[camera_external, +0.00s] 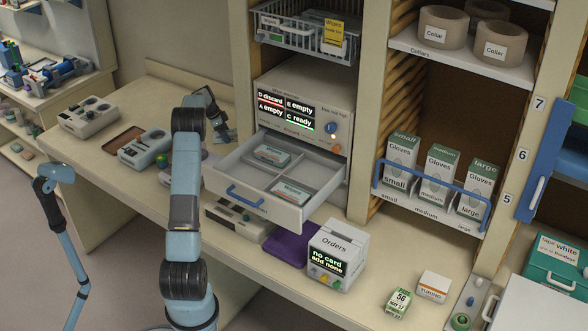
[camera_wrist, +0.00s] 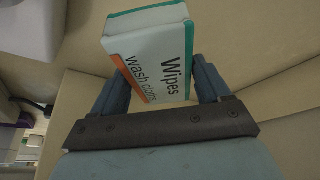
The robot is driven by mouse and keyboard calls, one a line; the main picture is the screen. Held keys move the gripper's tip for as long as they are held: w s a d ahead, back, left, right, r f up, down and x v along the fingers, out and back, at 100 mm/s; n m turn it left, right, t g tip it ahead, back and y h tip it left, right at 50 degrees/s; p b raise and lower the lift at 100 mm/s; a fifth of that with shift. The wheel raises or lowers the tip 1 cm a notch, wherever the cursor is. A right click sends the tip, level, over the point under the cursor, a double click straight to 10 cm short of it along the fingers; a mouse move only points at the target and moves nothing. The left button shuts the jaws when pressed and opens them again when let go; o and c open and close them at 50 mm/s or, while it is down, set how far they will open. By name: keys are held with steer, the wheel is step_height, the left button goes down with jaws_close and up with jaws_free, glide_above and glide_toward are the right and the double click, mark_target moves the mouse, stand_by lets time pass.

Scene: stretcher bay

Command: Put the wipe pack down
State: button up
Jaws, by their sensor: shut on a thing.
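The wipe pack (camera_wrist: 155,45) shows in the wrist view as a white box with green edges, an orange stripe and the words "Wipes" and "wash cloths". My gripper (camera_wrist: 157,78) is shut on it, with one blue finger on each side. In the external view my gripper (camera_external: 222,126) is beyond my upright arm, over the back of the counter (camera_external: 155,90), left of the drawer unit. Whether the pack touches a surface is not clear.
An open drawer (camera_external: 250,195) with compartments holds small packs, right of my arm. Grey-topped devices (camera_external: 145,148) and a brown tray (camera_external: 124,138) lie on the counter to the left. The Orders box (camera_external: 335,250) stands at the front right. Bare counter shows at the back left.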

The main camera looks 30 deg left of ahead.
mark_target(227, 149)
steer(key=shift+f, duration=2.5)
steer(key=o, duration=1.1)
steer(key=shift+f, duration=0.1)
steer(key=v, duration=1.2)
